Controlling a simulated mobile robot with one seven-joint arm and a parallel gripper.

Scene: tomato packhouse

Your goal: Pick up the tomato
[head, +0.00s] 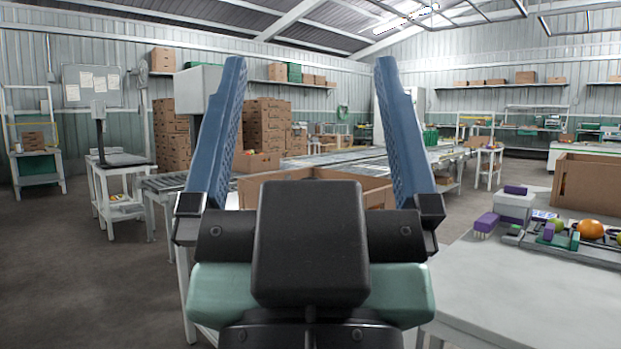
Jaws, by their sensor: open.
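My gripper (310,62) is raised in front of the camera, its two blue textured fingers spread wide apart, with nothing held between them. On the white table at the right, an orange round tomato (591,229) sits at a dark tray or rack (572,243). A smaller yellow-green round fruit (557,226) is to its left. A reddish one is partly cut off at the right picture edge. My gripper is well to the left of them and apart from them. I cannot tell which one the task means.
The white table (510,290) has a clear front; a purple-handled brush (486,223), a white box (515,207) and a cardboard box (592,184) stand on it. An open carton (262,188) on a bench lies behind my gripper. Grey floor (75,270) is free at the left.

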